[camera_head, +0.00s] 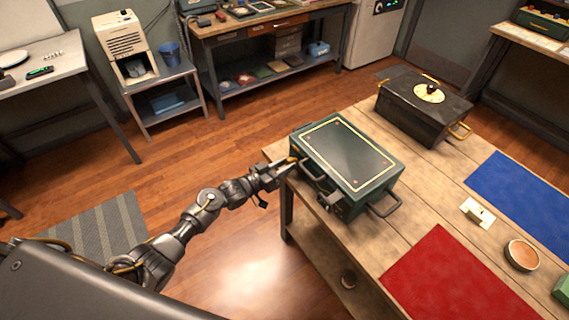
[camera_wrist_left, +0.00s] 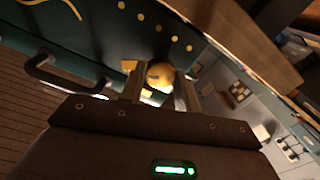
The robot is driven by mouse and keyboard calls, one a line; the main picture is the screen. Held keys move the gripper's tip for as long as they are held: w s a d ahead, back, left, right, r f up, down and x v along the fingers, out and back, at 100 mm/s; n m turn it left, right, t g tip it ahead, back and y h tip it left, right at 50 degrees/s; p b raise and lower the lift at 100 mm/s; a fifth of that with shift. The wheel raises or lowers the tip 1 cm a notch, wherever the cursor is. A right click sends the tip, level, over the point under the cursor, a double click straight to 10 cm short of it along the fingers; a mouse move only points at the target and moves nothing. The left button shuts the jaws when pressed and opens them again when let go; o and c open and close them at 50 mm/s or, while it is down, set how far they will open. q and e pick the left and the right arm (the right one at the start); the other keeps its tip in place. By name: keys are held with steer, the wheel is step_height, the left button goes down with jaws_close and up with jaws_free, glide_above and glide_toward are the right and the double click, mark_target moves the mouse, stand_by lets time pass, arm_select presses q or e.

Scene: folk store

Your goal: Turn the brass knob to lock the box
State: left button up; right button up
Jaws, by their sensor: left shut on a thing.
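The dark green box (camera_head: 348,155) with a yellow-lined lid sits on the near left corner of the wooden table, its lid down. My left gripper (camera_head: 288,164) reaches its left side from the left. In the left wrist view, the round brass knob (camera_wrist_left: 160,76) is between the two fingers of my left gripper (camera_wrist_left: 158,92), which is shut on it. The box's green side (camera_wrist_left: 100,35) is just beyond the fingers. In the head view the knob is mostly hidden by the gripper. My right gripper is not in view.
On the table (camera_head: 395,235) are a black box (camera_head: 422,108), a red mat (camera_head: 455,275), a blue mat (camera_head: 520,195) and a round bowl (camera_head: 522,255).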

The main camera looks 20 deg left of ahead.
arm_select(q)
steer(key=n+p, duration=0.3)
steer(key=n, duration=0.4)
steer(key=shift+r, duration=0.15)
steer(key=shift+n+g+p, duration=0.3)
steer(key=shift+n+p, duration=0.5)
steer(key=shift+n, duration=1.8)
steer(key=o, duration=1)
steer(key=shift+a, duration=0.1)
steer(key=shift+f+b+v, duration=0.15)
steer(key=shift+b+v, duration=0.1)
steer(key=shift+v, duration=2.4)
steer(key=shift+f+b+v, duration=0.15)
steer(key=shift+b+v, duration=0.05)
steer(key=shift+v, duration=2.5)
